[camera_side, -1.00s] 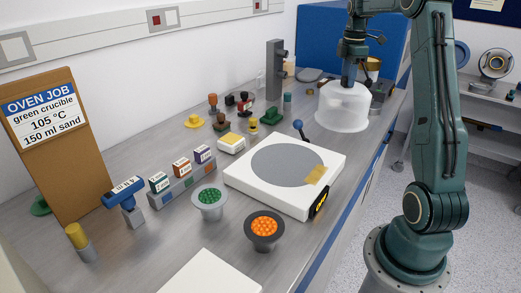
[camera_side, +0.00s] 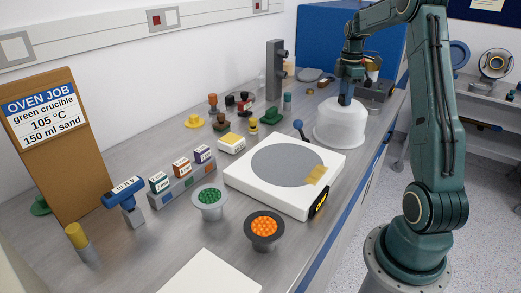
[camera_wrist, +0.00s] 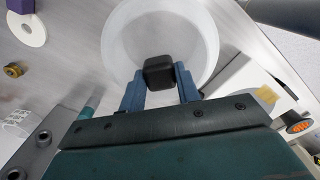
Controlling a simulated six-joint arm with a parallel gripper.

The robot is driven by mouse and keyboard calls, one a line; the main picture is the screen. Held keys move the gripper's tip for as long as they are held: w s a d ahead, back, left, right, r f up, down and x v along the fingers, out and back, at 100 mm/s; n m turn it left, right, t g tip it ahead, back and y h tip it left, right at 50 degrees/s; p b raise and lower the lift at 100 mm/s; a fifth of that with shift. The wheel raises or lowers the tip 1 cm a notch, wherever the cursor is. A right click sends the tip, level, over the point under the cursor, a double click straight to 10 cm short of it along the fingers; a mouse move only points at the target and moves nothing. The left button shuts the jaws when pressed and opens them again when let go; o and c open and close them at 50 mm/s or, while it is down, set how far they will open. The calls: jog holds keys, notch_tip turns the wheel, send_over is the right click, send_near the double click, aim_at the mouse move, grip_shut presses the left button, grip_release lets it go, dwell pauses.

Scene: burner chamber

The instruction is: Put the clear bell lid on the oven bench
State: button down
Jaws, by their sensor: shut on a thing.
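The clear bell lid (camera_side: 340,124) is a frosted, see-through dome with a flared rim. It is upright behind the white hot plate (camera_side: 240,183), over the far right part of the grey bench (camera_side: 165,240). My gripper (camera_side: 345,98) is above it, shut on its dark knob. In the wrist view, the two blue fingers of my gripper (camera_wrist: 159,82) hold the black knob (camera_wrist: 158,70), with the pale round lid (camera_wrist: 118,38) beyond. I cannot tell whether the rim touches the bench or hangs just above it.
A blue-handled lever (camera_side: 299,127) stands near the lid. Crucibles with green beads (camera_side: 210,196) and orange beads (camera_side: 264,226) stand in front. A tall grey stand (camera_side: 275,70) and small coloured pieces are behind. An oven job card (camera_side: 45,125) leans at left.

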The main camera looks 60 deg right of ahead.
jog(key=shift+f, duration=0.15)
jog(key=c, duration=1)
grip_release()
notch_tip(320, 180, up, 12)
jog(key=shift+r, duration=0.15)
dwell(0.4)
